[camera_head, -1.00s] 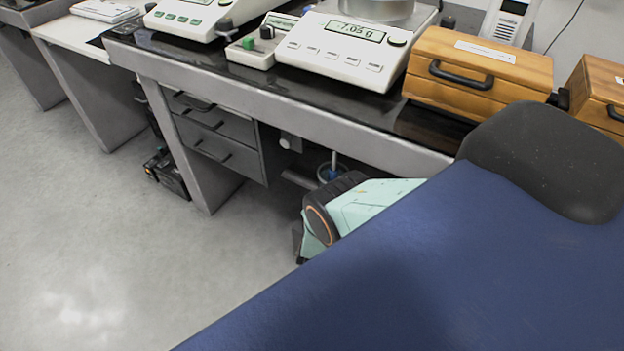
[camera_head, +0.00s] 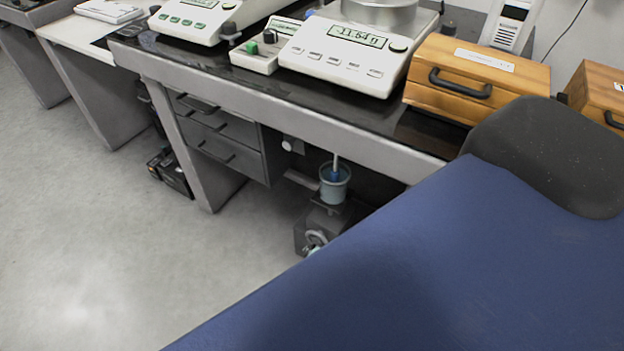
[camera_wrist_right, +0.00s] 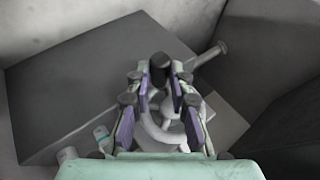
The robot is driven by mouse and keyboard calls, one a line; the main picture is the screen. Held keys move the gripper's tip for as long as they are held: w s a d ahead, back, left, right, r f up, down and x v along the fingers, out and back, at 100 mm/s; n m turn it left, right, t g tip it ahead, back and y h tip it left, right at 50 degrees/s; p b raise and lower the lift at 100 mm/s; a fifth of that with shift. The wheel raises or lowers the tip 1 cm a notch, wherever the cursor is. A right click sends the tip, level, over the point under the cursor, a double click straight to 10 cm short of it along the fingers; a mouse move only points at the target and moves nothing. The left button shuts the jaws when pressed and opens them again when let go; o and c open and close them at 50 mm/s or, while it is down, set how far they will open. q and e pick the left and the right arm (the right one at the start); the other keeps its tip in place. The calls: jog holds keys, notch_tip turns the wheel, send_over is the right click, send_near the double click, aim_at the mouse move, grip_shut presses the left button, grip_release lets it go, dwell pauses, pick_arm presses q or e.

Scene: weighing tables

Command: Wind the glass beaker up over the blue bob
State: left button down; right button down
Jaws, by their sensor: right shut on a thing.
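The glass beaker (camera_head: 335,193) stands on a dark jack (camera_head: 327,217) under the weighing table. The blue bob (camera_head: 335,177) hangs on a pale rod and shows at the beaker's mouth, its lower part apparently inside the rim. A grey handwheel (camera_head: 316,239) is on the jack's front; it also shows in the wrist view (camera_wrist_right: 163,133). My right gripper (camera_wrist_right: 164,82) is shut on the wheel's dark crank knob (camera_wrist_right: 160,66). In the head view the right gripper is mostly hidden behind the blue surface. My left gripper is not in view.
The balance (camera_head: 345,55) above has a lit display reading about 11.64. A wooden box (camera_head: 470,75) sits right of it. Drawers (camera_head: 220,140) and a table leg (camera_head: 190,150) stand left of the jack. The floor (camera_head: 110,230) at the left is clear.

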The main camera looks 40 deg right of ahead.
jog(key=shift+d, duration=0.15)
dwell(0.3)
jog(key=c, duration=1.2)
grip_release()
jog(key=shift+r, duration=0.1)
